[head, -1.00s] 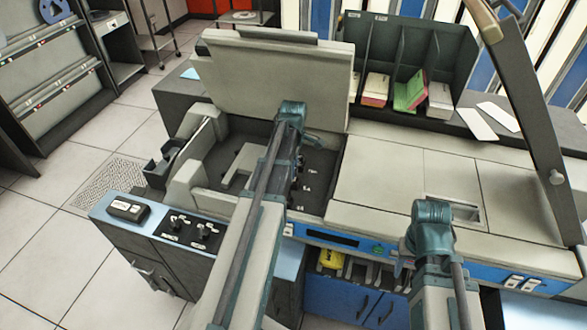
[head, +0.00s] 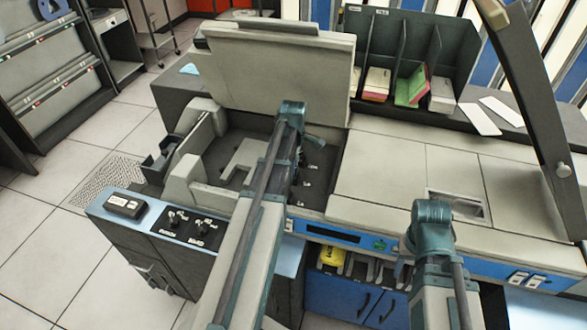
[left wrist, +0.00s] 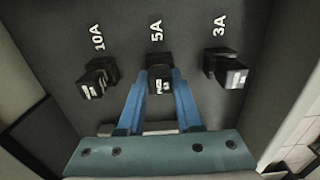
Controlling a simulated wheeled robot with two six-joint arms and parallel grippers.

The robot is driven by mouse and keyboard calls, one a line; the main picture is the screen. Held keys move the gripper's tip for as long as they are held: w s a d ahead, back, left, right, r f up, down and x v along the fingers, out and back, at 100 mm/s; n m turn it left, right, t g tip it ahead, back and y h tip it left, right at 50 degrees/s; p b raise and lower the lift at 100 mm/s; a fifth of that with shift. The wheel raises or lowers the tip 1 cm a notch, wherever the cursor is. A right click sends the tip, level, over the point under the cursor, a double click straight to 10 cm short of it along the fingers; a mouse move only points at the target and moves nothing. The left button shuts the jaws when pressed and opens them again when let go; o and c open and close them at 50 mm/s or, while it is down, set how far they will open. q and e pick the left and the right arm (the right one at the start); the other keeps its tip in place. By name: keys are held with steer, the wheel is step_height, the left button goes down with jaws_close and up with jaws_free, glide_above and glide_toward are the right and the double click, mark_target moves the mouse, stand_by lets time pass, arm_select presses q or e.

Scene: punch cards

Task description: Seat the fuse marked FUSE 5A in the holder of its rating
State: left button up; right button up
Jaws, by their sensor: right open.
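In the left wrist view a black fuse (left wrist: 161,85) with a small white label sits between the blue fingers of my left gripper (left wrist: 161,92). The fingers lie against its two sides. The label is too small to read surely. Behind the fuse, in line with it, is the holder marked 5A (left wrist: 157,59). I cannot tell how deep the fuse is in it. In the head view my left arm reaches into the open bay and hides its fingers. My right gripper (head: 404,268) is low at the machine's front, mostly hidden by its own arm.
In the left wrist view, black blocks with white labels stand at 10A (left wrist: 96,78) on the left and 3A (left wrist: 228,70) on the right. The raised cover (head: 275,75) stands behind the bay. A card rack (head: 450,50) is behind the machine.

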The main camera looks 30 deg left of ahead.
arm_select(q)
steer(key=o, duration=0.4)
steer(key=shift+o, duration=0.2)
step_height(320, 180, up, 14)
steer(key=p, duration=1.3)
steer(key=shift+p, duration=0.4)
steer(key=shift+d+f, duration=0.1)
steer(key=s+d+m, duration=0.2)
steer(key=d+m, duration=0.2)
steer(key=d, duration=0.2)
steer(key=s+d+m, duration=0.2)
steer(key=d+m, duration=0.2)
steer(key=d, duration=0.2)
steer(key=s+d+m, duration=0.2)
steer(key=d+m, duration=0.2)
steer(key=d, duration=0.3)
steer(key=shift+s+y, duration=0.3)
steer(key=shift+s, duration=0.1)
steer(key=s+d+m, duration=0.9)
steer(key=d+m, duration=0.2)
steer(key=m, duration=0.1)
steer(key=shift+s+d+y, duration=0.15)
steer(key=shift+s+y, duration=0.15)
steer(key=shift+s, duration=0.1)
